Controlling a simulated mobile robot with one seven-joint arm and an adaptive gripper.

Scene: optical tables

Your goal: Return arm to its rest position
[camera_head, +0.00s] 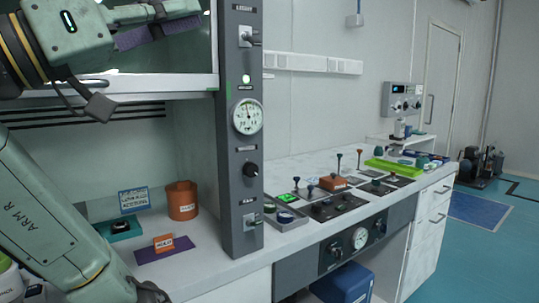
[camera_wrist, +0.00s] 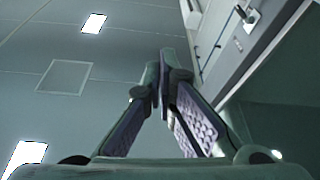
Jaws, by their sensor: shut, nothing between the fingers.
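My gripper (camera_head: 188,18) is at the top left of the head view, raised well above the bench and in front of the hood's upper opening. Its fingers point right in that view. In the wrist view my gripper (camera_wrist: 164,62) has its two purple-padded fingers converging at the tips, with nothing between them. The wrist view looks up to the ceiling, so the fingers appear tilted upward. My arm is bent along the left edge of the head view, with its lower link crossing in front of the hood's left part.
A grey control post (camera_head: 239,190) with a gauge stands right of my arm. The hood holds an orange-brown pot (camera_head: 182,200), a blue-framed sign (camera_head: 134,199) and an orange tag (camera_head: 164,243). A bench (camera_head: 300,168) with knobs and a green tray (camera_head: 393,168) extends right.

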